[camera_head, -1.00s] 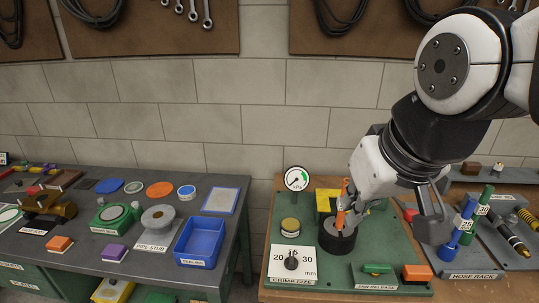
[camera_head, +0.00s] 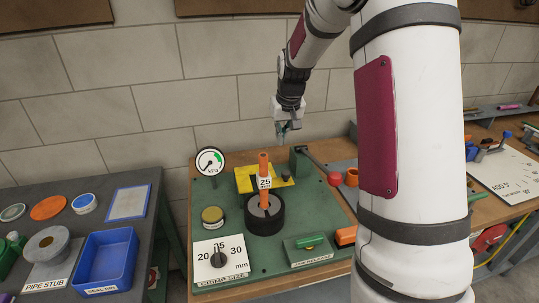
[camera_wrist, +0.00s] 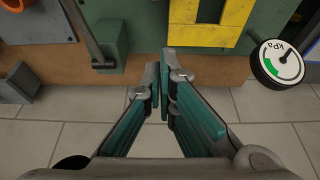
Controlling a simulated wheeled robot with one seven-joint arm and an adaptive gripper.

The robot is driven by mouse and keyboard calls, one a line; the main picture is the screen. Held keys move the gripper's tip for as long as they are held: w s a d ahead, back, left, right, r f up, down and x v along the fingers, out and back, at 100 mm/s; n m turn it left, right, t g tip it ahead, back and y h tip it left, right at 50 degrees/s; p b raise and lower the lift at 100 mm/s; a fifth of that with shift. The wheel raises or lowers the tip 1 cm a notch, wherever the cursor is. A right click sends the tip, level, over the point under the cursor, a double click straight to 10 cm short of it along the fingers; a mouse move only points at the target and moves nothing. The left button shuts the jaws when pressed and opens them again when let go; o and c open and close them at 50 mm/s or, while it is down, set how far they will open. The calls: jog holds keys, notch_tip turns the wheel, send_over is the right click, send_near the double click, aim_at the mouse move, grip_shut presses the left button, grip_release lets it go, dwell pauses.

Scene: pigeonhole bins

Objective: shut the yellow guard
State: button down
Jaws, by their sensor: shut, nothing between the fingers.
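The yellow guard (camera_head: 245,180) is at the back of the green crimping station (camera_head: 204,238), behind the black round crimp head (camera_head: 263,223). An orange hose piece (camera_head: 264,162) marked 25 stands upright in the head and hides part of the guard. In the wrist view the guard (camera_wrist: 238,40) looks like a yellow frame around an opening, at top right. My gripper (camera_head: 281,138) is shut and empty, above and behind the station's back edge, apart from the guard. Its teal fingers (camera_wrist: 167,62) meet in the wrist view, left of the guard.
A pressure gauge (camera_head: 210,161) stands at the station's back left. A grey lever (camera_head: 318,162) with a red knob (camera_head: 334,179) is at its right. The dial plate (camera_head: 236,252) and hose-release box (camera_head: 309,250) are in front. My white arm hides the right side.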

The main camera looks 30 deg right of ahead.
notch_tip(320, 180, down, 11)
jog(key=d+p, duration=0.1)
jog(key=p, duration=0.2)
jog(key=shift+r, duration=0.15)
dwell(0.3)
dwell(0.3)
